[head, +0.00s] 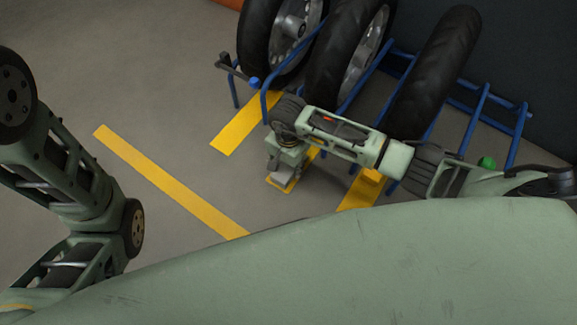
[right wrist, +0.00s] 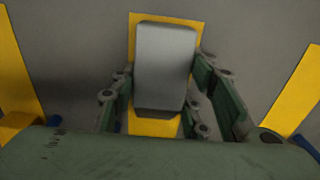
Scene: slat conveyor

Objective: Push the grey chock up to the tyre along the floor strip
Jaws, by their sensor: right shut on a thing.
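The grey chock (right wrist: 165,65) is a block between the two green fingers of my right gripper in the right wrist view. It is over a yellow floor strip (right wrist: 148,20). In the head view my right gripper (head: 284,164) points down, shut on the chock (head: 283,177), which is mostly hidden by it. The strip runs from there under my right arm toward the middle tyre (head: 335,55). That tyre is upright in a blue rack, apart from the chock. In the head view my left arm shows at the left; its gripper is not in view.
Other tyres stand at left (head: 262,45) and right (head: 437,70) in the blue rack (head: 480,120). Other yellow strips lie on either side. A long yellow line (head: 165,178) crosses bare floor at left.

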